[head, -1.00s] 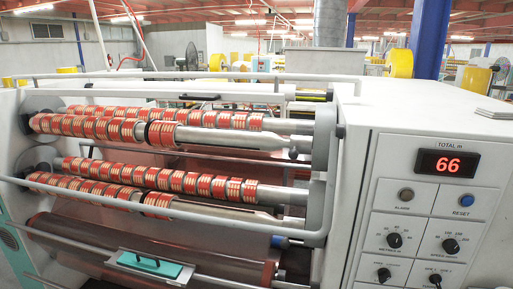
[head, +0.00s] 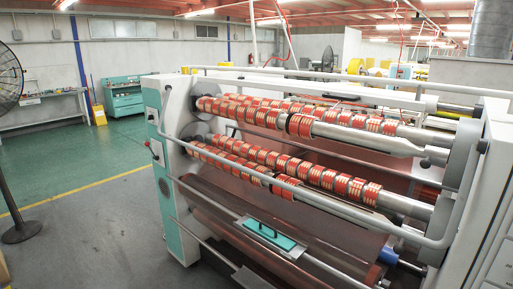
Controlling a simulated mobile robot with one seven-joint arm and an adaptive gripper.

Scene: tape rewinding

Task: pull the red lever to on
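The tape rewinding machine fills the middle and right of the head view, with a pale end panel (head: 176,110) at its left. Small knob-like parts sit on the outer edge of that panel. One of them (head: 147,143) looks reddish, but it is too small to tell whether it is the red lever or how it is set. No other red lever stands out. My gripper is not in view.
Red tape rolls (head: 265,117) sit on the machine's shafts, with a guard rail (head: 330,200) in front. Green and grey floor lies open at left. A floor fan (head: 10,85) stands at the far left, a teal cabinet (head: 124,95) at the back.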

